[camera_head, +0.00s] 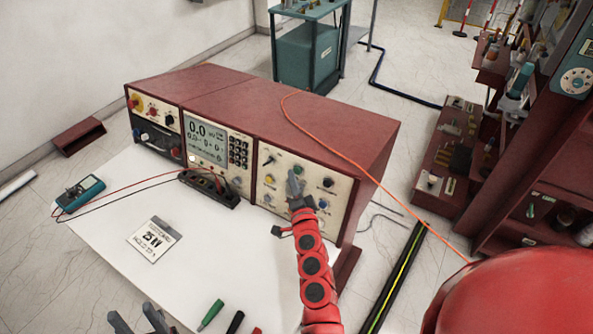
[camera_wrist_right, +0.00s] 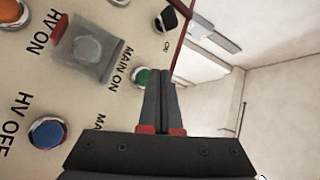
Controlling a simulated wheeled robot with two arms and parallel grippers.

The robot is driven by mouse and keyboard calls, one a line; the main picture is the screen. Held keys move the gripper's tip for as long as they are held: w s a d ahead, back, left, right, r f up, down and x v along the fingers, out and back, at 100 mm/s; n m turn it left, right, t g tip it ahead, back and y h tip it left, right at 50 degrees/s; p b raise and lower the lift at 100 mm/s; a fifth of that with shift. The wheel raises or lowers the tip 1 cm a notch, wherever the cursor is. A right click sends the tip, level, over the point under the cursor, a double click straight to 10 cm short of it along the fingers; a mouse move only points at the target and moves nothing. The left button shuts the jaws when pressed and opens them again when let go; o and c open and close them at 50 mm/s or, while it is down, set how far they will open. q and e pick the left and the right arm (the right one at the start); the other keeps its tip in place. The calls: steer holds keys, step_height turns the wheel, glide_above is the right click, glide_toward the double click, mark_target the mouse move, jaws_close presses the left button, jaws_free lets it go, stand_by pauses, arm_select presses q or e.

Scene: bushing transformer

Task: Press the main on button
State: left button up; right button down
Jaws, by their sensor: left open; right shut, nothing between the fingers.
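The control panel (camera_head: 281,207) is the right-hand face of a long red console. A green button (camera_wrist_right: 143,77) sits beside the "MAIN ON" label in the right wrist view, just left of my fingers, which partly overlap its edge. A green button also shows near the panel's top middle in the head view (camera_head: 299,169). My left gripper (camera_head: 133,313) is open and empty at the bottom left.
A clear-covered button (camera_wrist_right: 88,47), a blue button (camera_wrist_right: 47,132) and an orange button (camera_wrist_right: 12,10) are nearby on the panel. A black terminal block (camera_head: 209,188) lies before the console. A multimeter (camera_head: 80,194) and a "25 kV" card (camera_head: 153,240) lie on the white tabletop.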

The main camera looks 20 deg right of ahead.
steer(key=shift+s+a+r+p, duration=0.2)
steer(key=shift+s+a, duration=0.3)
steer(key=shift+a, duration=0.15)
steer(key=shift+s+a+r+p, duration=0.15)
steer(key=shift+s+a+p, duration=0.05)
steer(key=shift+s+a, duration=0.4)
steer(key=shift+s+a+r+p, duration=0.2)
steer(key=shift+s+a, duration=0.2)
steer(key=shift+a, duration=0.3)
